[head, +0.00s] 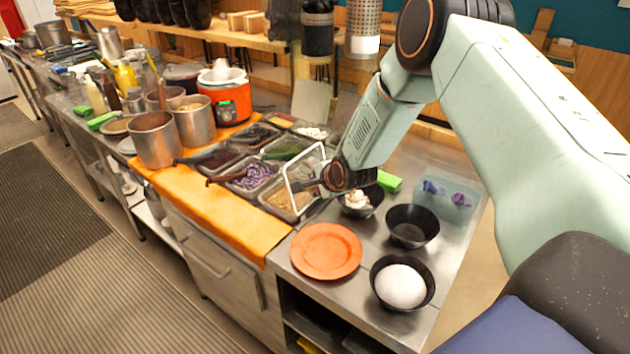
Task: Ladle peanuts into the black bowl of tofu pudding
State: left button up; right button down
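A black bowl (376,303) filled with smooth white tofu pudding (401,285) stands on the steel counter at the front right. A tray (268,205) of tan-brown bits (290,196), which look like peanuts, lies among the topping trays near the orange cloth. My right gripper (307,186) reaches in from the right, over the edge of this tray. Dark handles (193,159) stick out from neighbouring trays. My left gripper is not in view.
An orange plate (326,251) lies left of the pudding bowl. An empty black bowl (412,226) and a black bowl with white contents (358,201) stand behind. A clear bin (455,211) is at the right.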

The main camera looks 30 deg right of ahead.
jog(key=shift+s+a+f+m+t+h+b, duration=0.1)
jog(key=shift+f+m+t+h+b, duration=0.3)
jog(key=shift+t+b, duration=0.95)
jog(key=shift+s+f+m+t+h+b, duration=0.1)
jog(key=shift+f+m+t+h+b, duration=0.3)
jog(key=shift+b, duration=1.75)
jog(key=shift+s+a+m+t+h+b, duration=0.15)
jog(key=shift+m+t+h+b, duration=0.8)
jog(key=shift+b, duration=2.35)
jog(key=shift+s+d+m+t+h+b, duration=0.1)
jog(key=shift+m+t+h+b, duration=0.8)
jog(key=shift+b, duration=2.45)
jog(key=shift+s+a+m+t+h+b, duration=0.2)
jog(key=shift+m+t+b, duration=0.35)
jog(key=shift+t+b, duration=1.8)
jog(key=shift+d+g+b, duration=0.15)
jog(key=shift+g+b, duration=0.75)
jog(key=shift+g, duration=0.05)
